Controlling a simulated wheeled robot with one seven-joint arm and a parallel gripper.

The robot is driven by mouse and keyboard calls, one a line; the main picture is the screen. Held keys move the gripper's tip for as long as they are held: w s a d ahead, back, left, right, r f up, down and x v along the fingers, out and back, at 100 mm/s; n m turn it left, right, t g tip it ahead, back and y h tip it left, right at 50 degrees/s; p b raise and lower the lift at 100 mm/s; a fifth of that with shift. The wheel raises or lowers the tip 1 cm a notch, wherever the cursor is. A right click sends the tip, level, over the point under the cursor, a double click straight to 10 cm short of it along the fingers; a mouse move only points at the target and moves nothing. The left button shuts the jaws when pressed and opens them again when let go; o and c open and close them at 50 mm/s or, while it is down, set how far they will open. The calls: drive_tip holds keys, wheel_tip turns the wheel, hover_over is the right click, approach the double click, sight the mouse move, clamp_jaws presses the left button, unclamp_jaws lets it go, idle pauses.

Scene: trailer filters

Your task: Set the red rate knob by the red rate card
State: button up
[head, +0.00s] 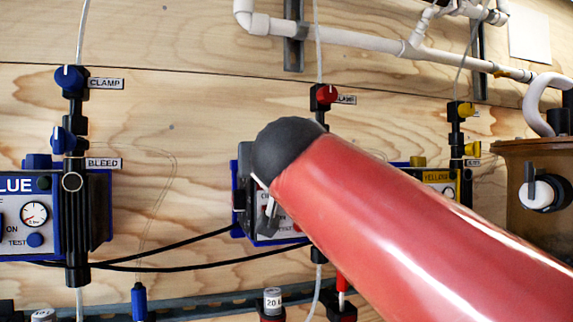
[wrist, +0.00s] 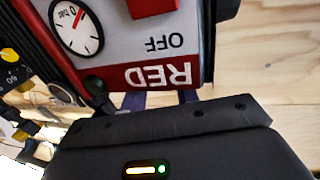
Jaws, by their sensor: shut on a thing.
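The red unit (wrist: 160,50) fills the top of the wrist view upside down, with its RED label, the word OFF and a round gauge (wrist: 76,26). My gripper shows in the wrist view as a dark housing (wrist: 165,148) close to the unit's RED edge. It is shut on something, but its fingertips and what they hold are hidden. In the head view my red arm and its dark joint cover much of the red unit (head: 285,224). I cannot make out the red rate knob or read a red rate card in either view.
The blue unit (head: 20,205) and its black valve column stand at left. A red valve knob (head: 327,94) sits above the red unit. The yellow unit (head: 440,178) is partly behind my arm. White pipes (head: 355,40) run along the top. Black cables (head: 170,262) cross the wooden wall.

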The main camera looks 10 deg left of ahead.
drive_tip(key=shift+a+f+m+t+h+b, duration=0.15)
drive_tip(key=shift+m+h+b, duration=0.2)
drive_tip(key=shift+h+b, duration=0.1)
drive_tip(key=shift+a+f+m+t+h+b, duration=0.1)
drive_tip(key=shift+m+t+h+b, duration=0.05)
drive_tip(key=shift+m+h+b, duration=0.25)
drive_tip(key=shift+r+m+h, duration=0.25)
drive_tip(key=shift+m+h, duration=0.4)
drive_tip(key=shift+h, duration=0.5)
drive_tip(key=shift+s, duration=0.1)
drive_tip(key=o, duration=1)
drive_tip(key=shift+s+d+b, duration=0.2)
drive_tip(key=shift+s+b, duration=0.2)
drive_tip(key=shift+s, duration=1.55)
drive_tip(key=shift+s+d+b, duration=0.15)
drive_tip(key=shift+s+b, duration=0.25)
drive_tip(key=shift+s, duration=1.55)
